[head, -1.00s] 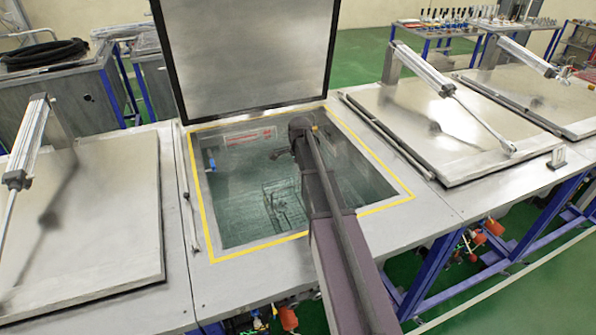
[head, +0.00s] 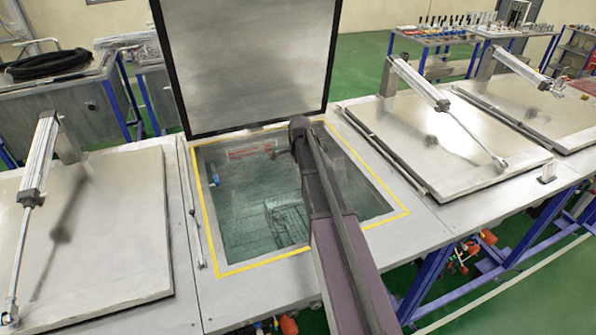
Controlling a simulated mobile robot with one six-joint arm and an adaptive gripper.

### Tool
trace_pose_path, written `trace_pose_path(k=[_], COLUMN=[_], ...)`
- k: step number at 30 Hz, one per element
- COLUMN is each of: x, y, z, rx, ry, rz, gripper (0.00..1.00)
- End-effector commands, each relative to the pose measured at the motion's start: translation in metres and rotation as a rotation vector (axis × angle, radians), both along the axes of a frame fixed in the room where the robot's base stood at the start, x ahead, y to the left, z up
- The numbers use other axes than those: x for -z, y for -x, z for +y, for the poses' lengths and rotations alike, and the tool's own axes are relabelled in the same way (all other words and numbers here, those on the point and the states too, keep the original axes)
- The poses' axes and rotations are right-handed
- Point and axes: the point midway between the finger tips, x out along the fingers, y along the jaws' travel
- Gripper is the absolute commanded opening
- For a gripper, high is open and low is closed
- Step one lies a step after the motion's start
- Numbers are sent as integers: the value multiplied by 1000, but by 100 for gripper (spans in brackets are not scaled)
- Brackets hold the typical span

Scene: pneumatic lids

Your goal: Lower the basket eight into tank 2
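One tank (head: 207,232) stands open in the middle of the bench, with a yellow border around its opening and its lid (head: 245,60) raised upright behind. Greenish liquid fills it. A dark wire basket (head: 277,222) shows inside the tank, low down and partly hidden by my arm. I cannot read a number on the basket or the tank. My arm reaches over the tank from the front. My gripper is hidden behind the end of the arm, so I cannot see its fingers or whether it touches the basket.
Closed lids with pneumatic cylinders lie left (head: 95,230) and right (head: 425,140) of the open tank. A thin rod (head: 194,222) lies along the tank's left side. The raised lid blocks the space behind the opening.

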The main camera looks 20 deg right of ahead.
Motion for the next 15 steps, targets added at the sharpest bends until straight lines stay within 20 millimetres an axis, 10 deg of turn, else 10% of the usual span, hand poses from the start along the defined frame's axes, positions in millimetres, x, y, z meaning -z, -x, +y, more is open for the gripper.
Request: trace_pose_path(k=[15], x=[-49], y=[0], z=[0], rx=[0], ry=[0], rz=[0], gripper=[52])
